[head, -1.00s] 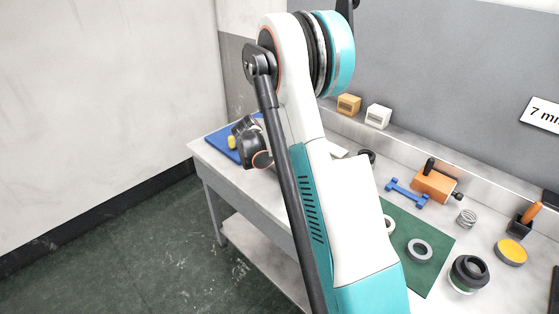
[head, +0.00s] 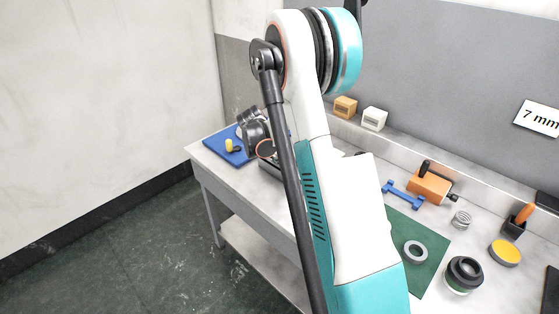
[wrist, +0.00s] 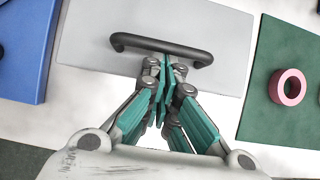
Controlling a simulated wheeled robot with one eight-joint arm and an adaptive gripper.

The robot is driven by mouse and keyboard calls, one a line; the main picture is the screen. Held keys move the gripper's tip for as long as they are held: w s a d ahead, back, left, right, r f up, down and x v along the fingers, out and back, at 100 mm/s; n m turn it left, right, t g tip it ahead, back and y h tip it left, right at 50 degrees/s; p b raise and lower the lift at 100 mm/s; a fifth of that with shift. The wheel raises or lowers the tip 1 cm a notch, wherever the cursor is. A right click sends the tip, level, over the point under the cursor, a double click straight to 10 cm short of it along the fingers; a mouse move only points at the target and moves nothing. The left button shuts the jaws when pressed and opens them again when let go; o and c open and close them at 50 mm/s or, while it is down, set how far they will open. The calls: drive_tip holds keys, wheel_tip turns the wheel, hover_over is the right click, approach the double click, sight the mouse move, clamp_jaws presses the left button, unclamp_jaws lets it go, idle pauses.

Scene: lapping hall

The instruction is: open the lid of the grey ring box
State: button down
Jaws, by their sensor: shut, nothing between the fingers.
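The grey ring box (wrist: 225,35) shows in the wrist view as a flat pale grey lid, with a dark bar handle (wrist: 135,42) across it. The lid looks closed. My gripper (wrist: 167,66) is shut and empty, with its fingertips at the near side of the handle's middle. They overlap the bar in the picture; I cannot tell whether they touch it. In the head view my arm hides most of the box and the fingertips.
A blue mat (wrist: 25,60) lies left of the box, a green mat (wrist: 262,115) with a pink ring (wrist: 288,87) right of it. Farther right stand an orange block (head: 428,187), a dark round pot (head: 464,275) and a yellow-topped disc (head: 505,252). A wall backs the bench.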

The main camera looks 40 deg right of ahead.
sight(290, 162)
drive_tip(key=w+d+r+g+y+p, duration=0.1)
drive_tip(key=d+r+y+p, duration=0.5)
drive_tip(key=d, duration=0.8)
wheel_tip(290, 162, up, 2)
drive_tip(key=shift+w+d+r, duration=0.1)
drive_tip(key=shift+w+d, duration=0.15)
drive_tip(key=shift+w, duration=0.35)
idle(0.7)
wheel_tip(290, 162, up, 12)
drive_tip(key=shift+d, duration=0.2)
idle(0.4)
